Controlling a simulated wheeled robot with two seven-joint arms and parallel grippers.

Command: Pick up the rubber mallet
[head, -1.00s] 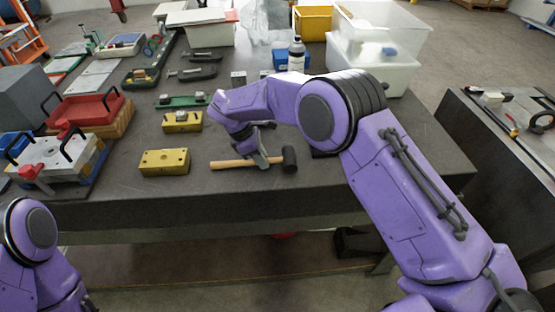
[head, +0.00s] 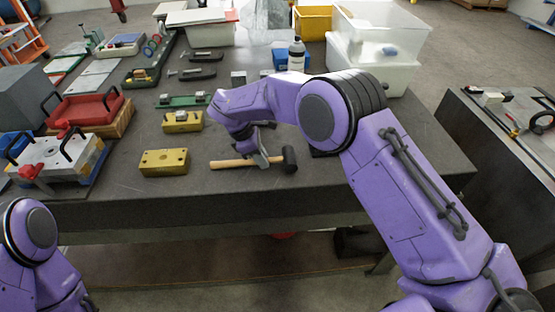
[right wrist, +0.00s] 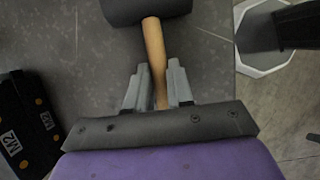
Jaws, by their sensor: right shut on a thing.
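The rubber mallet has a wooden handle and a black head, and lies near the front edge of the dark table. In the head view its handle (head: 229,163) points left and its head (head: 289,159) is at the right. My right gripper (head: 263,160) reaches down over the handle close to the head. In the right wrist view the gripper fingers (right wrist: 160,88) are on both sides of the handle (right wrist: 155,45), shut on it, with the black head (right wrist: 146,8) beyond. My left arm shows at the lower left; its gripper is out of view.
A yellow block (head: 165,162) sits left of the mallet, with another yellow block (head: 182,122) behind it. A bottle (head: 296,54) and clear bins (head: 375,70) stand at the back. A mould base with a red clamp (head: 45,160) is at left. The table's front strip is clear.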

